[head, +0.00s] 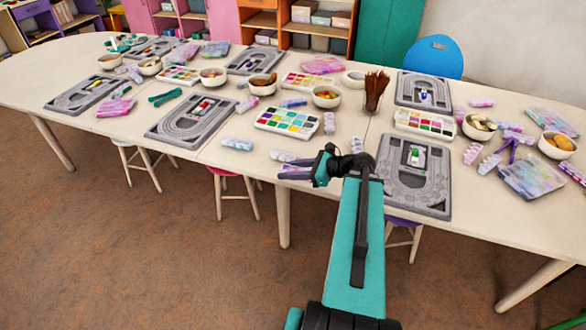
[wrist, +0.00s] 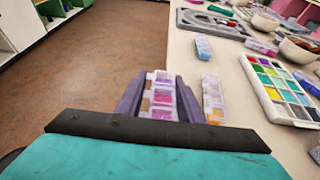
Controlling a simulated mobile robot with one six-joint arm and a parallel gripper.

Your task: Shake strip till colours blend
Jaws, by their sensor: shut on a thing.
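My gripper (wrist: 160,100) is shut on a clear bead strip (wrist: 160,92). The strip has several small compartments with pink, purple and orange-red beads, and it lies lengthwise between the two dark purple fingers. In the head view my gripper (head: 302,170) is at the table's front edge, left of the nearest bead board; the held strip is mostly hidden there. A second bead strip (wrist: 213,97) lies on the table just right of the right finger. How far the colours in the held strip are mixed is too small to tell.
The long cream table (head: 240,158) is crowded. A grey bead board (head: 415,175) is right of my gripper, another (head: 187,122) further left. A paint-like colour tray (head: 288,121) and a cup of brown sticks (head: 375,90) stand behind. The floor (wrist: 90,50) is clear at left.

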